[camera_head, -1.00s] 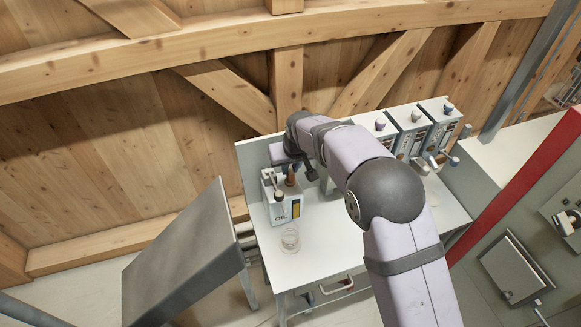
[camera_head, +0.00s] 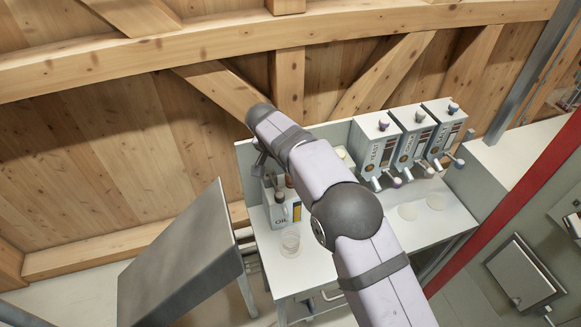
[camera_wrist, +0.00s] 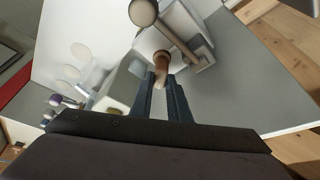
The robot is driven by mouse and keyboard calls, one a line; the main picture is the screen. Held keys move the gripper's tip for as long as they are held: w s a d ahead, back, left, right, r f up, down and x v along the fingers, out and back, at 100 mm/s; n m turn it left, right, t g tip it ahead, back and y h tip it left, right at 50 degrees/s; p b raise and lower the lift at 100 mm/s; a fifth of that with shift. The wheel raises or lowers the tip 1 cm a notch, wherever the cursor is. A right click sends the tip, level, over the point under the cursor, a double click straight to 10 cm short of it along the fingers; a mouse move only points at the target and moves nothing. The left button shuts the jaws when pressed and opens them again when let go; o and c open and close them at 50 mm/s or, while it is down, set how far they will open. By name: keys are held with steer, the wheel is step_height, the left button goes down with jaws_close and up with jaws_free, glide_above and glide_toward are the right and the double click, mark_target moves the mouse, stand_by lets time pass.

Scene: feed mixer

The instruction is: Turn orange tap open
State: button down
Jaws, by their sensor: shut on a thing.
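The orange-brown tap handle (camera_wrist: 159,66) is a small rounded piece between my fingertips in the wrist view. My gripper (camera_wrist: 162,80) is shut on it. The tap belongs to the white oil box (camera_head: 281,216), which stands on the white table in the head view. A grey bracket with a pale round knob (camera_wrist: 143,12) is just beyond the tap in the wrist view. In the head view my arm hides most of the gripper and part of the box top, so the tap's turn angle cannot be told there.
Several white dispensers (camera_head: 414,145) with levers stand at the table's back right. The white table (camera_head: 385,235) has bare room at its middle. A grey panel (camera_head: 185,255) lies left of it.

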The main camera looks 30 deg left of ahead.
steer(key=shift+m+h+p, duration=0.5)
steer(key=shift+m+p, duration=0.5)
steer(key=shift+m, duration=0.3)
steer(key=shift+g, duration=0.3)
steer(key=c, duration=1.7)
jaws_free()
steer(key=shift+a+r, duration=0.1)
steer(key=shift+s+a+r+b, duration=0.15)
steer(key=shift+s+r+b, duration=0.15)
steer(key=shift+r, duration=0.3)
steer(key=shift+b+v, duration=0.4)
steer(key=shift+v, duration=2.5)
